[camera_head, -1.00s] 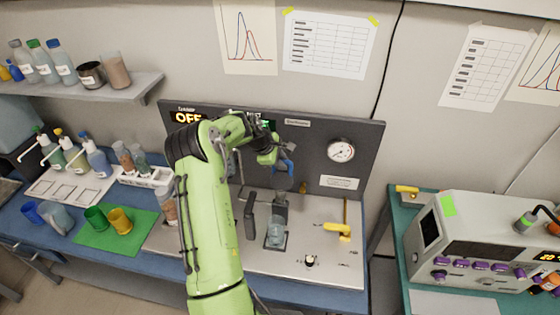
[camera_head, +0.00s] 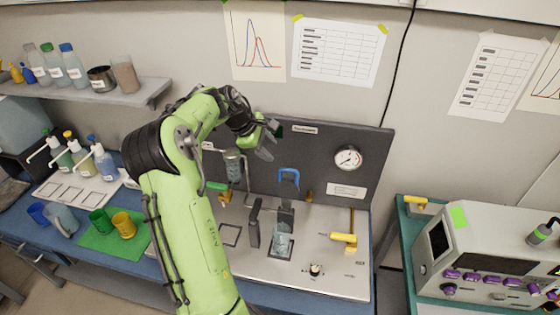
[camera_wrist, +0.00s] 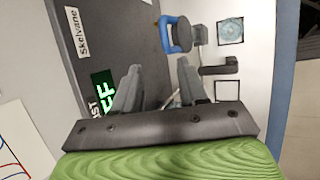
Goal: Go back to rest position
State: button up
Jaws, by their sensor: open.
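My gripper (camera_head: 264,146) is open and empty. It is held up in front of the dark back panel (camera_head: 330,140) of the particle classifier, above and left of the blue handle (camera_head: 289,175). In the wrist view its two fingers (camera_wrist: 150,88) stand apart with nothing between them, and the blue handle (camera_wrist: 168,35) shows beyond them. A clear beaker (camera_head: 282,243) stands on the steel deck below the handle. My green arm hides the left part of the machine.
A shelf (camera_head: 100,95) with bottles is at the upper left. Green and yellow cups (camera_head: 124,225) stand on a green mat (camera_head: 95,240). A yellow-handled lever (camera_head: 344,238) is on the deck's right. Another instrument (camera_head: 485,250) stands at the right. Space above the panel is clear.

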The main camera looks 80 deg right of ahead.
jog(key=shift+v, duration=1.05)
jog(key=shift+d, duration=0.15)
jog(key=shift+w, duration=0.1)
jog(key=w+a+r+t+y+b, duration=0.1)
jog(key=w+a+t, duration=0.2)
jog(key=w+a, duration=0.55)
jog(key=w+a+r+t+b, duration=0.15)
jog(key=w+a, duration=0.35)
jog(key=a, duration=0.6)
jog(key=w+a+t+y+b, duration=0.1)
jog(key=w+a+t+b, duration=0.1)
jog(key=w+a+t, duration=0.5)
jog(key=s+a+f+n+y+b, duration=0.1)
jog(key=s+a, duration=0.3)
jog(key=a, duration=0.8)
jog(key=s+a+f+y+b, duration=0.1)
jog(key=s+a+f, duration=0.2)
jog(key=a, duration=0.9)
jog(key=shift+s+a+n+g+b, duration=0.15)
jog(key=shift+s+n+g+b, duration=0.25)
jog(key=shift+s, duration=0.55)
